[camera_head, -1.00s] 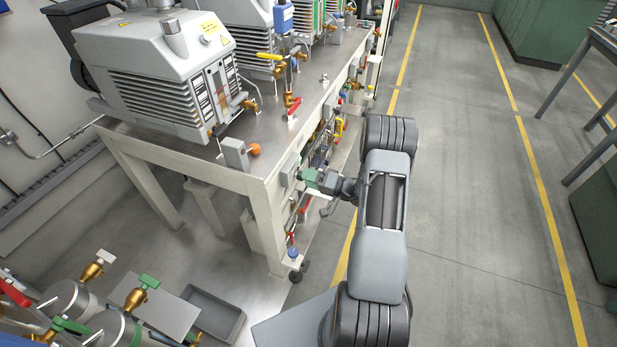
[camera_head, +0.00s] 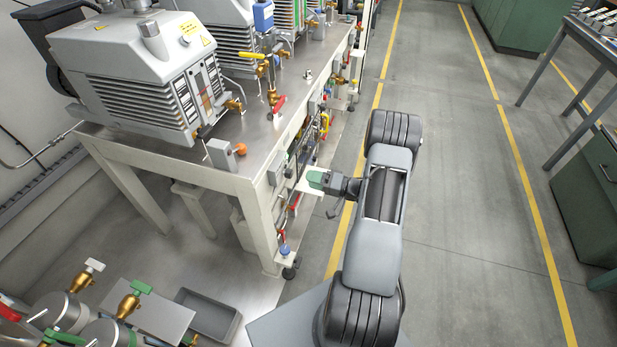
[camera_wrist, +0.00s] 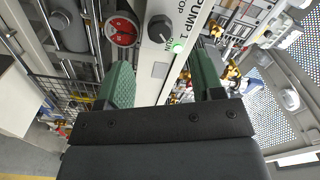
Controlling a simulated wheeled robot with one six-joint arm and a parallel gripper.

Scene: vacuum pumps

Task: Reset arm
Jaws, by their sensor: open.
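My gripper (camera_head: 317,179) has green fingers and points left toward the side of the pump bench (camera_head: 262,160). In the wrist view my gripper (camera_wrist: 163,88) is open, with its two green fingers apart and nothing held between them. Beyond the fingers is a pale panel (camera_wrist: 160,50) lettered "PUMP", with a black knob (camera_wrist: 161,30) and a lit green button (camera_wrist: 178,46). I cannot tell the exact gap between the fingertips and the panel.
A grey vacuum pump (camera_head: 140,75) stands on the bench. A red-faced gauge or dial (camera_wrist: 121,31) is left of the panel. Cylinders with brass valves (camera_head: 128,305) and a grey tray (camera_head: 208,318) are at lower left. The floor right of my arm is open, up to green cabinets (camera_head: 590,200).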

